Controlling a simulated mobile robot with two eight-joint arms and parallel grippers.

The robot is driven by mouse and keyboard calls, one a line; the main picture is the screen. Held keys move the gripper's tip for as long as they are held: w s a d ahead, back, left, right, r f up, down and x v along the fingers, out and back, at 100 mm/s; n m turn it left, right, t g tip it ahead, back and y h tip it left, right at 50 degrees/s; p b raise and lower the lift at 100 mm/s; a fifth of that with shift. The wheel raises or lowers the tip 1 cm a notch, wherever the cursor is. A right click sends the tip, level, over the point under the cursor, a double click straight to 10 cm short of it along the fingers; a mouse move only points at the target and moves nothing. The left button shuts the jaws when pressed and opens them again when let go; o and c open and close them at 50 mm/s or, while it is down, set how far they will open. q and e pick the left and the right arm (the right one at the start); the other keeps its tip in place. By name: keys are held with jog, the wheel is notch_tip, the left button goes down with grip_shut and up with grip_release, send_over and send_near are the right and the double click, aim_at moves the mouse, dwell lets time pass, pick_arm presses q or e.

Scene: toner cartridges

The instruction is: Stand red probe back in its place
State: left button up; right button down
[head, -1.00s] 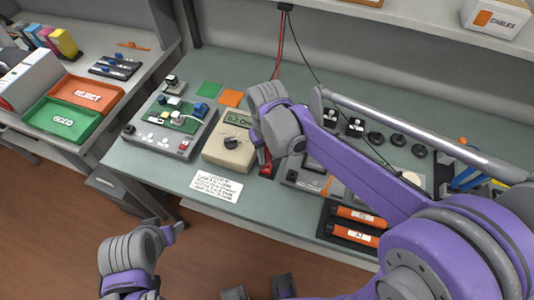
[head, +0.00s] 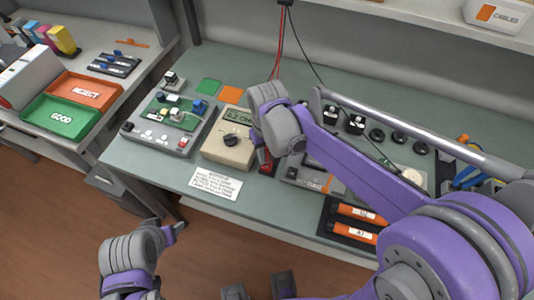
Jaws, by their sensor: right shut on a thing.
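My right gripper (head: 265,160) points down at the bench, just right of the beige meter (head: 228,144). My own wrist and forearm hide most of it. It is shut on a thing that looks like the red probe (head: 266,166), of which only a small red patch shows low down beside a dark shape. I cannot tell whether the probe is upright or touching its place. The red lead (head: 279,55) hangs from the shelf and passes behind my wrist. My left gripper (head: 178,227) is over the floor in front of the bench, far from the probe; its jaws cannot be made out.
A grey test unit (head: 150,143) with a circuit board stands left of the meter. A white note (head: 214,183) lies in front. Orange cartridges (head: 358,233) lie in a dark tray on the right. Green GOOD (head: 50,135) and red REJECT (head: 105,101) trays sit on the left table.

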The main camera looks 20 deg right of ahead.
jog(key=shift+f+b, duration=0.55)
jog(key=shift+f, duration=0.2)
dwell(0.5)
jog(key=c, duration=0.6)
grip_release()
notch_tip(320, 180, up, 11)
jog(key=shift+f+p, duration=0.1)
jog(key=shift+p, duration=0.4)
